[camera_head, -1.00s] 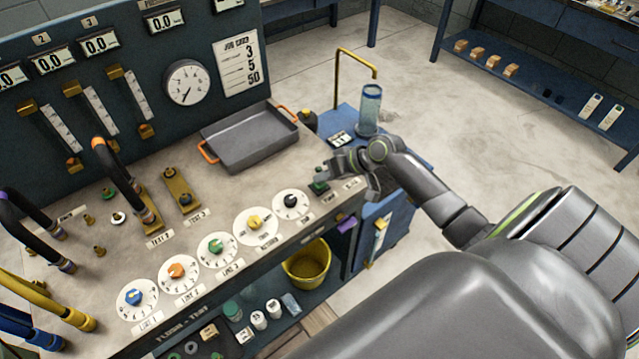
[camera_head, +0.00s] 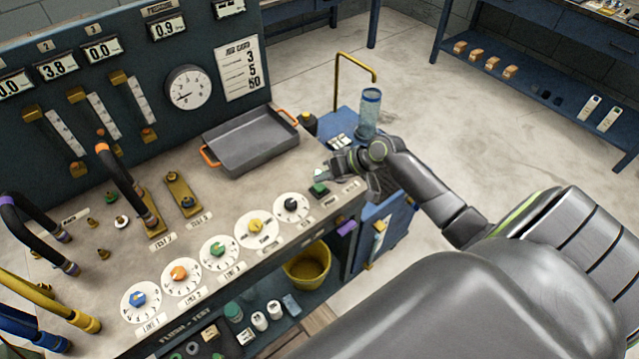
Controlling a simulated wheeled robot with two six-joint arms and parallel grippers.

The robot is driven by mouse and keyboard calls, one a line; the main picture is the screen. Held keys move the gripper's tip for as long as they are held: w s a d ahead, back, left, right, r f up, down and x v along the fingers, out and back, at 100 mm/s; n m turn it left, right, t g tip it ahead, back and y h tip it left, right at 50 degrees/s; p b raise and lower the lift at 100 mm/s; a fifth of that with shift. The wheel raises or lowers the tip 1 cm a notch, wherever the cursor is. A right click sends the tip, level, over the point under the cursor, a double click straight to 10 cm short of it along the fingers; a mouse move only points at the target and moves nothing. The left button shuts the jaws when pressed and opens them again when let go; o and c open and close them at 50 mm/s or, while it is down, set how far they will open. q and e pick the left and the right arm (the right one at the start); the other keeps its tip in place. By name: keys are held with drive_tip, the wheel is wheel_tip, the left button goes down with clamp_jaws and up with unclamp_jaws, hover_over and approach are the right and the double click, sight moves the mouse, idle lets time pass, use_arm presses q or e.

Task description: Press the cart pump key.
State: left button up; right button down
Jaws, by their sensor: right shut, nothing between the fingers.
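A small green key (camera_head: 319,190) on a dark base sits at the front right corner of the bench (camera_head: 120,270), beside small labels too small to read surely. My right gripper (camera_head: 324,174) is shut and empty, just above and behind the green key in the picture; a small gap shows between them. The blue cart (camera_head: 399,219) stands right of the bench, partly hidden by my right arm. It carries a clear cylinder (camera_head: 369,115) and a small display (camera_head: 340,141). My left gripper is out of view.
A grey tray (camera_head: 250,142) with orange handles lies behind the row of dials (camera_head: 217,251). The panel displays read 3.8 (camera_head: 59,66), 0.0 and 0.9 (camera_head: 167,27). A yellow bucket (camera_head: 307,265) stands below the bench. Open floor lies right of the cart.

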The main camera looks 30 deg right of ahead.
sight(324, 188)
wheel_tip(324, 188, up, 6)
drive_tip(key=p, duration=0.5)
drive_tip(key=shift+p, duration=0.3)
